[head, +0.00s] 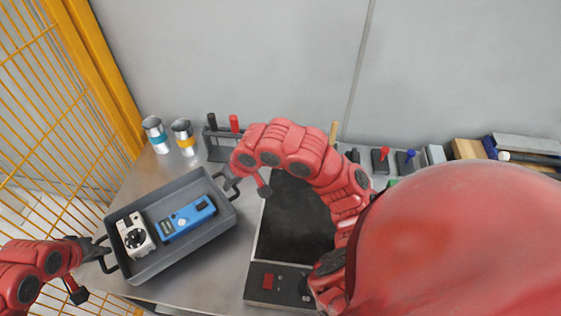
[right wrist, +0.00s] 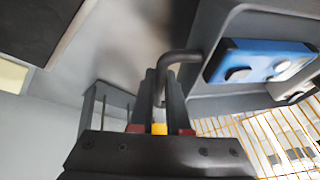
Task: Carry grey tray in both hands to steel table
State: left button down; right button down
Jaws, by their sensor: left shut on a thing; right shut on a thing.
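The grey tray (head: 190,246) is at the left end of the steel table (head: 215,281) in the head view. It holds a white device with a dark round part (head: 135,236) and a blue meter (head: 188,218). My left gripper (head: 95,249) is shut on the tray's left handle. My right gripper (head: 229,184) is shut on the right handle, partly hidden by its arm. In the right wrist view the right fingers (right wrist: 164,98) close around the dark handle, beside the tray wall (right wrist: 208,48). I cannot tell whether the tray touches the table.
Two metal cups (head: 155,134) and a tool rack (head: 219,139) stand behind the tray. A dark flat-topped device (head: 290,225) lies just right of it. A yellow mesh fence (head: 60,105) is at left. Small tools and boxes line the back wall at right.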

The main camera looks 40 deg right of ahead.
aim_at(236, 201)
pick_arm(q)
jog(key=shift+r, duration=0.1)
pick_arm(e)
jog(key=shift+r, duration=0.1)
